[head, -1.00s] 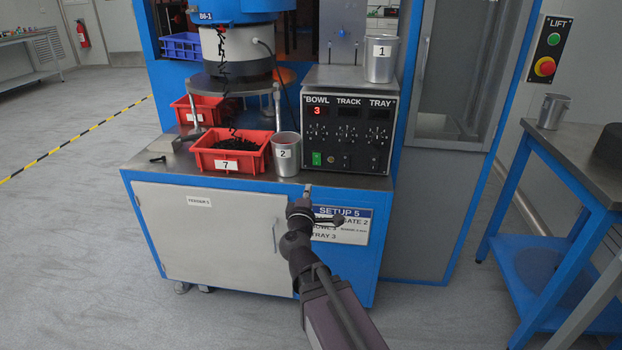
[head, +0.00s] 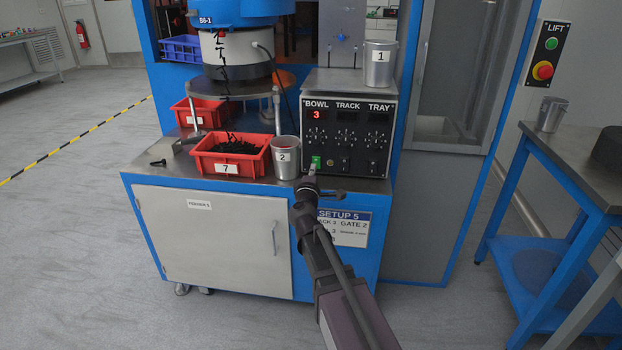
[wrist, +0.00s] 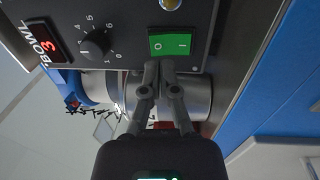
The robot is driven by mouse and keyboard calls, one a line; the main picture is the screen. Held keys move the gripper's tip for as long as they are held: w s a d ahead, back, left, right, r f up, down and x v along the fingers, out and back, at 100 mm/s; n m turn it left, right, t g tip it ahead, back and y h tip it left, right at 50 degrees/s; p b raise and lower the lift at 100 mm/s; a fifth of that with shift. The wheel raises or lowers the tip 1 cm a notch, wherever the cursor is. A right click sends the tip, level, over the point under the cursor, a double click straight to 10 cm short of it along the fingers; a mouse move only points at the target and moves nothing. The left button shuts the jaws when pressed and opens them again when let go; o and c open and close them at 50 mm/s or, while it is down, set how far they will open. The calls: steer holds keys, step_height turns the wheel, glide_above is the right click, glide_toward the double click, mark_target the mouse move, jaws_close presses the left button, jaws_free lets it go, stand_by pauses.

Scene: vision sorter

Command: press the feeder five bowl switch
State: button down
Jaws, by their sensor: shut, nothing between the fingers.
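The feeder control box (head: 347,113) is a black panel with BOWL, TRACK and TRAY columns. A red 3 glows on the BOWL display (head: 316,114), which also shows in the wrist view (wrist: 45,43). The green bowl switch (head: 316,161) is a rocker at the panel's lower left. In the wrist view the switch (wrist: 170,44) shows O and I marks and stays lit green. My gripper (head: 311,172) is shut and empty. Its fingertips (wrist: 158,66) are just beside the switch's edge in the wrist view; I cannot tell whether they touch it.
Cup 2 (head: 286,158) stands left of the panel, beside red bin 7 (head: 228,168) with dark parts. Cup 1 (head: 380,65) stands on the box. A setup 5 sign (head: 343,228) is on the cabinet front (head: 215,240). A blue-framed table (head: 575,165) is at the right.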

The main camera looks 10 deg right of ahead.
mark_target(315, 160)
steer(key=shift+x, duration=1.5)
steer(key=shift+w+r, duration=0.1)
steer(key=shift+w, duration=0.1)
steer(key=shift+d, duration=0.1)
steer(key=shift+s+a+r+p, duration=0.1)
steer(key=shift+s+a+p, duration=0.2)
steer(key=shift+s, duration=0.5)
steer(key=r+p+v, duration=0.1)
steer(key=r+v, duration=0.2)
steer(key=v, duration=0.9)
steer(key=shift+s, duration=0.2)
